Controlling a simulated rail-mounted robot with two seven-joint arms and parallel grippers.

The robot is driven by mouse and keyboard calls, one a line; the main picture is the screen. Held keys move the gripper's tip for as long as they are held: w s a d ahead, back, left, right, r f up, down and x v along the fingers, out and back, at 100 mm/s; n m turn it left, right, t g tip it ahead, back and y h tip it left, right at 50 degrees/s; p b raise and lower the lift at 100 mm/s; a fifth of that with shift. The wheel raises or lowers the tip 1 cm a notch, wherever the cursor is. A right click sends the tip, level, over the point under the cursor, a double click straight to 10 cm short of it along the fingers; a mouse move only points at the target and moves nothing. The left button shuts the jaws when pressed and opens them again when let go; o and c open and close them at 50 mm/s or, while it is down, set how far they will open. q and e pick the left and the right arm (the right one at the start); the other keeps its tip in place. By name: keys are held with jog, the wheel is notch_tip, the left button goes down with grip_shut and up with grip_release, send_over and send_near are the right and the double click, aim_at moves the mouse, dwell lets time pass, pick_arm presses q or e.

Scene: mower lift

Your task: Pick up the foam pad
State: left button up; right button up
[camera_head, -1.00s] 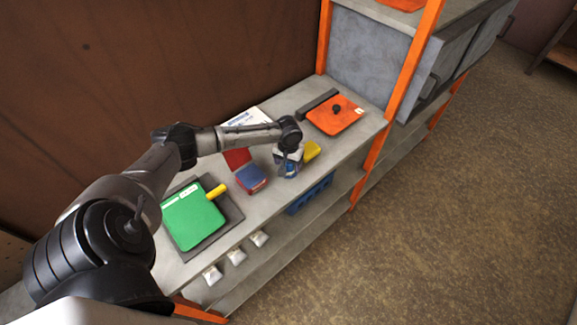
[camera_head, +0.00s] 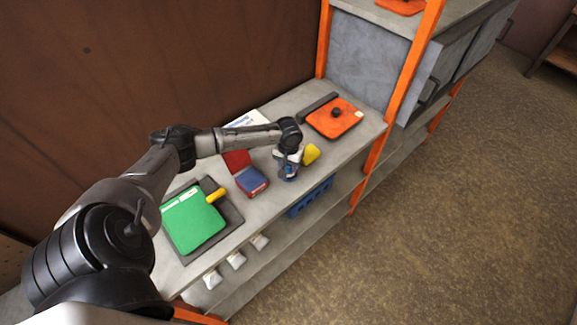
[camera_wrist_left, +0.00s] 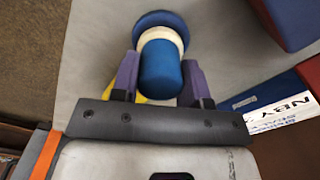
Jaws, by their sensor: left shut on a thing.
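A round blue-and-white piece (camera_wrist_left: 160,20) is in my left gripper (camera_wrist_left: 160,66). It has a blue disc, a white collar and a blue cylinder; I cannot tell for sure whether it is the foam pad. The two purple-grey fingers are on either side of the collar and cylinder. In the head view my left gripper (camera_head: 288,163) points down over the shelf top, and the blue piece (camera_head: 288,173) shows under it. I cannot tell whether it touches the surface. A yellow piece (camera_head: 312,153) is just right of the gripper. My right gripper is not in view.
A red and blue box (camera_head: 252,180) is left of the gripper. A green pad (camera_head: 190,222) lies on a dark tray at the left, with a yellow cylinder (camera_head: 216,194). An orange plate (camera_head: 333,119) with a black knob is behind right. An orange post (camera_head: 370,162) stands right.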

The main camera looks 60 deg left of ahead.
pick_arm(q)
notch_tip(320, 180, up, 3)
jog(key=shift+f, duration=0.1)
jog(key=w+d+r, duration=0.2)
jog(key=d+r, duration=0.5)
jog(key=d, duration=0.4)
jog(key=shift+w+d+r+b, duration=0.15)
jog(key=shift+d+b, duration=0.05)
jog(key=shift+b, duration=0.15)
jog(key=o, duration=0.3)
jog(key=shift+c, duration=1)
